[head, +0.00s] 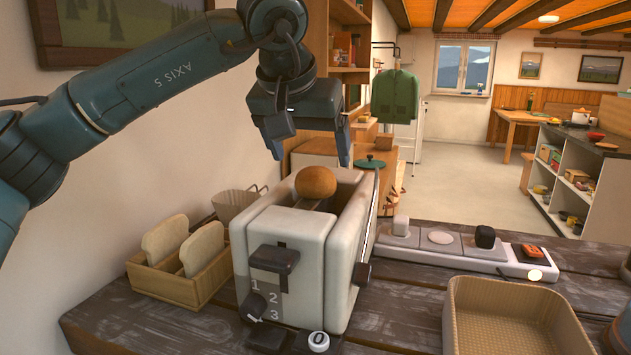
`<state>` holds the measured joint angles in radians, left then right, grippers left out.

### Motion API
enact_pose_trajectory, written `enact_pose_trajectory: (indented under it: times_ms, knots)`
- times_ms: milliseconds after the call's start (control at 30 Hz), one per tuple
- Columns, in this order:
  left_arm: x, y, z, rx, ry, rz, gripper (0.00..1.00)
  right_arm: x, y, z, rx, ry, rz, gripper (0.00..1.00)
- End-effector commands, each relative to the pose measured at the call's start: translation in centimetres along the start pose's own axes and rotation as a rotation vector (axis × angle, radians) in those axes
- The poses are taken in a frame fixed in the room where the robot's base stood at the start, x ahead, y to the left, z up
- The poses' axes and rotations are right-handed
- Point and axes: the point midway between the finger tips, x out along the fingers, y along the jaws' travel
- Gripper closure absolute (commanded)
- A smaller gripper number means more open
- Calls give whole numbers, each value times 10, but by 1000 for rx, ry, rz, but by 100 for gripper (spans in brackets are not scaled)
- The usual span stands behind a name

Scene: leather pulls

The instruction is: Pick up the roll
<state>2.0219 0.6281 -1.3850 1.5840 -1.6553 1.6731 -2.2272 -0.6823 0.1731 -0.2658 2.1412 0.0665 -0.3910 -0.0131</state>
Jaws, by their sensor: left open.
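A round brown roll (316,182) rests on top of a cream toaster (300,235), over its slot near the far end. My left gripper (311,158) points down just above and around the roll in the picture. Its two fingers are spread, one to the left of the roll and one to the right. The gripper is open and holds nothing. I cannot tell whether either finger touches the roll. My right gripper is not in view.
A wooden rack (185,285) with bread slices stands left of the toaster, with a paper-like filter holder (237,203) behind it. A wicker basket (515,320) sits at right. A pale power strip (455,252) lies behind the basket. The wooden tabletop (395,310) between toaster and basket is clear.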

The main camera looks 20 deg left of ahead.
Motion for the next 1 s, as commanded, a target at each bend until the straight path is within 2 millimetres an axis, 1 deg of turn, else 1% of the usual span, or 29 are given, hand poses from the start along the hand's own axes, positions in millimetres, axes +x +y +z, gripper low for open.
enact_pose_trajectory:
  times_ms: [167,400,500,767,1000]
  knots:
    - [12,0,0,1,-1,-1,16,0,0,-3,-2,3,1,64]
    - [47,0,2,0,-2,0,16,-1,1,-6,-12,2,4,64]
    - [55,0,2,0,0,1,16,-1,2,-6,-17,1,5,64]
    - [58,0,2,1,1,1,16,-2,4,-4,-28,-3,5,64]
    - [58,0,2,1,1,1,36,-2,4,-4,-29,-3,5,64]
